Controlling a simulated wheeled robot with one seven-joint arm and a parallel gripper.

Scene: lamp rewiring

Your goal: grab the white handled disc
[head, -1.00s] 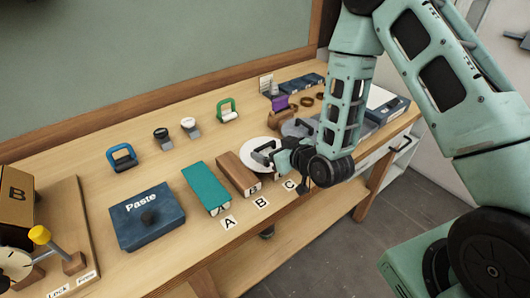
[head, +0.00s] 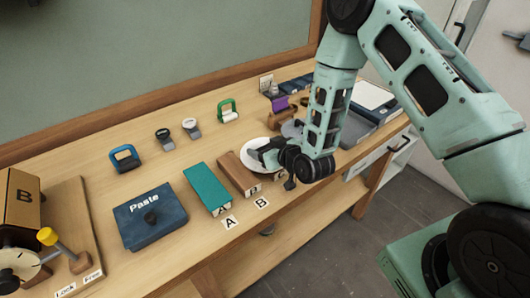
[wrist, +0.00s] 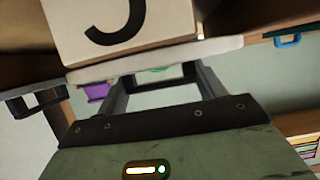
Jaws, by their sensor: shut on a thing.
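The white disc (head: 250,147) lies at the front part of the bench, right beside the brown block, partly hidden by my gripper. My gripper (head: 266,153) is over the disc, shut on its handle. In the wrist view my gripper's fingers (wrist: 162,84) stand at both sides of a dark handle bar, and the disc shows as a pale edge (wrist: 222,46) just beyond them. The exact contact of fingers and handle is hard to see.
A teal block (head: 207,189) and a brown block (head: 238,174) stand left of the disc, with A and B cards in front. A dark blue Paste box (head: 150,215) is further left. A green-handled piece (head: 228,111) stands behind. Bare bench lies between.

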